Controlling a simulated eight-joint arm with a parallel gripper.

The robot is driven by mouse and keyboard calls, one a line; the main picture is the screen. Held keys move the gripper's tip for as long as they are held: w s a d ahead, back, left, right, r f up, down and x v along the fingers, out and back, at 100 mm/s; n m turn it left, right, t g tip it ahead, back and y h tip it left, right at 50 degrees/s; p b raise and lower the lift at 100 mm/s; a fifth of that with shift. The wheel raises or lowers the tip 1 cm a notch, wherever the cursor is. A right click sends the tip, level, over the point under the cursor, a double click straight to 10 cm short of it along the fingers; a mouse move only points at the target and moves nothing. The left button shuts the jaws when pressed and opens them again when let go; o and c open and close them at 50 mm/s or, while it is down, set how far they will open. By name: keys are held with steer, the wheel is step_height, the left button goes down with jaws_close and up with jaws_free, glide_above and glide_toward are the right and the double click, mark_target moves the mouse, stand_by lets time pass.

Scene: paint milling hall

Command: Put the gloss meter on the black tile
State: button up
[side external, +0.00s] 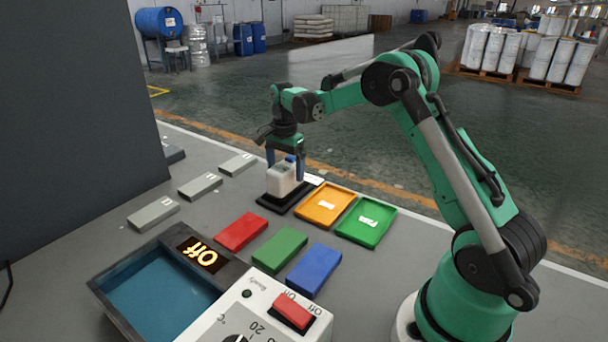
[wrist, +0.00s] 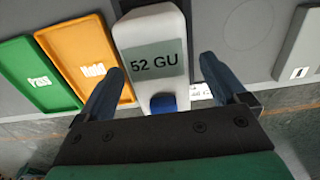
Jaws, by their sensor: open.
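The gloss meter (side external: 281,179) is a white block with a blue part on top, standing upright on the black tile (side external: 272,203) in the side view. In the wrist view the gloss meter (wrist: 152,33) shows a display reading 52 GU. My gripper (side external: 285,171) is open, pointing down, with its blue fingers on either side of the meter. In the wrist view the gripper (wrist: 161,70) has a visible gap between each finger and the meter. The meter hides much of the tile.
An orange Hold tray (side external: 326,204) and a green Pass tray (side external: 366,221) lie right of the tile. Red (side external: 241,231), green (side external: 279,248) and blue (side external: 314,270) blocks lie in front. Grey labelled blocks (side external: 200,186) lie left. A bath (side external: 160,292) reading Off stands nearest.

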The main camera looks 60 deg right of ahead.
mark_target(284, 166)
step_height(284, 166, up, 9)
steer(key=shift+r, duration=0.45)
steer(key=s+a+r+n+t, duration=0.4)
steer(key=s+a+n, duration=0.2)
steer(key=a+n, duration=0.4)
steer(key=s+a+f+n+t, duration=0.3)
steer(key=s+a+f+n, duration=0.2)
steer(key=s+a+n, duration=0.2)
steer(key=shift+s+f+n, duration=0.3)
steer(key=shift+s+n, duration=0.2)
steer(key=shift+s, duration=0.15)
